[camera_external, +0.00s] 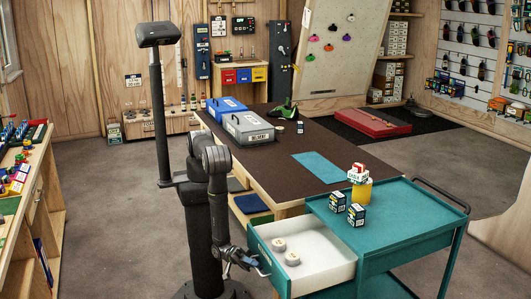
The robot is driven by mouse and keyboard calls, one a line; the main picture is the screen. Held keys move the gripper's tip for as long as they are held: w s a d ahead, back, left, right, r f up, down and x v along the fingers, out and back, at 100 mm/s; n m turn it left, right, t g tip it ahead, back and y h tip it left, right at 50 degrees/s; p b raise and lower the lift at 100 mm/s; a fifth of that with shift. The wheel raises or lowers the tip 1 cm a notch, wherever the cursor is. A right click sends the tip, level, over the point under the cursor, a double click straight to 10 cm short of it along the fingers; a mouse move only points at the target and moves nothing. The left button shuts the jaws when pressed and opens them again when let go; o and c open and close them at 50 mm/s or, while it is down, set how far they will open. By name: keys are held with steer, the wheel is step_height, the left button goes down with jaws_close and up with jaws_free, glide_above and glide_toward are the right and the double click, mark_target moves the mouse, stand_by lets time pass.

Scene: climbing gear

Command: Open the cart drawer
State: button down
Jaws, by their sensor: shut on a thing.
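The teal cart (395,225) stands at the lower right with a dark push handle at its far end. Its drawer (318,270) is pulled out toward the left, and its white inside shows. Two round whitish discs (291,258) lie in the drawer. My gripper (256,265) is at the drawer's front panel, on its left side, shut on the drawer handle (262,262). The handle is small here and partly hidden by the fingers.
Two dark boxes (356,214) and a yellow cylinder (361,192) with small boxes on it stand on the cart top. The brown table (270,165) behind carries a grey case (248,127), a blue case (226,105) and a teal mat (319,167). Open floor (130,230) lies left of my arm.

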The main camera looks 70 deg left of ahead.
steer(key=c, duration=1.8)
jaws_free()
steer(key=shift+o, duration=0.2)
steer(key=v, duration=1.2)
steer(key=shift+w, duration=0.1)
steer(key=x, duration=1.1)
steer(key=shift+d, duration=0.35)
steer(key=shift+w+d+r, duration=0.1)
steer(key=shift+w+d, duration=0.05)
steer(key=shift+w, duration=0.25)
steer(key=shift+s, duration=0.1)
